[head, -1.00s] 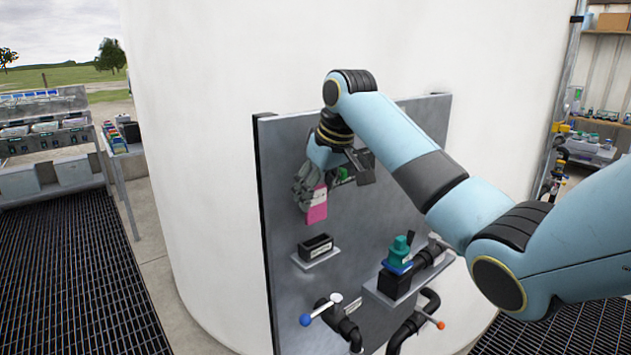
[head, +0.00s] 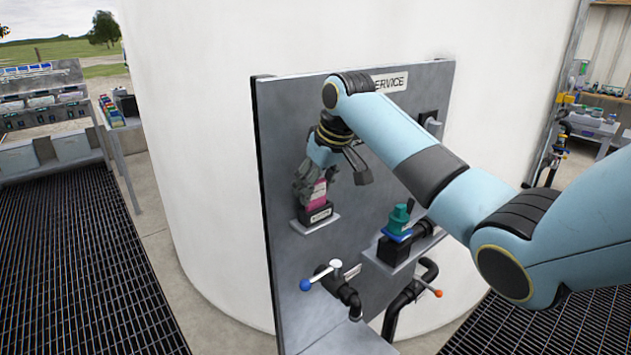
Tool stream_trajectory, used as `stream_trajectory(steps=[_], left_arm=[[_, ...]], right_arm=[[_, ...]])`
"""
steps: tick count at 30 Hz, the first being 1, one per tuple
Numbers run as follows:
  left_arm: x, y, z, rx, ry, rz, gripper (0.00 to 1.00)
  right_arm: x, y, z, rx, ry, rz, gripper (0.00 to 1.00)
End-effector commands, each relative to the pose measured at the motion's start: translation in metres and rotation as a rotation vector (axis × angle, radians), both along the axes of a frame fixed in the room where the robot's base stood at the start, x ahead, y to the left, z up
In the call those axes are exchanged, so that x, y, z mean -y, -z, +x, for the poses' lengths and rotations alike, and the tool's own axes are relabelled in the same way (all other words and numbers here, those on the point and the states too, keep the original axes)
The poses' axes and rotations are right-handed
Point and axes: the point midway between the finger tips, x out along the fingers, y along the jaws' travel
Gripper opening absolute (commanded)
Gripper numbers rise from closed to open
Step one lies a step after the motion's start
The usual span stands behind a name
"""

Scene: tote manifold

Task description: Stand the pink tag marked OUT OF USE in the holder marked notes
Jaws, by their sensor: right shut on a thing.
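The pink tag (head: 318,198) with a white band stands upright between the fingers of my right gripper (head: 312,186), which is shut on it. The tag's lower end is at the top of the black holder (head: 319,213), which has a white label and sits on a small grey shelf on the panel. The label is too small to read. I cannot tell how far the tag is inside the holder. The fingers partly cover the tag. My left gripper is not in view.
The grey panel (head: 290,250) carries a green and blue valve piece (head: 398,222) on a shelf to the right. Below are a blue-tipped handle (head: 322,274) and black pipes with an orange-tipped handle (head: 430,287). A sign reading "ERVICE" (head: 390,82) is partly hidden by my arm.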

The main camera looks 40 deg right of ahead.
Motion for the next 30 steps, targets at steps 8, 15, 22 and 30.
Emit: stream_trajectory(steps=[8,15,22,30], left_arm=[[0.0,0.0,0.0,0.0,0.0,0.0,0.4],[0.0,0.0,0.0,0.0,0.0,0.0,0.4],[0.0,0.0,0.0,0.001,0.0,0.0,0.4],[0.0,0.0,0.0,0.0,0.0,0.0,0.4]], right_arm=[[0.0,0.001,0.0,0.0,0.0,0.0,0.21],[0.0,0.001,0.0,0.0,0.0,0.0,0.7],[0.0,0.001,0.0,0.0,0.0,0.0,0.75],[0.002,-0.019,-0.007,0.004,0.001,-0.002,0.75]])
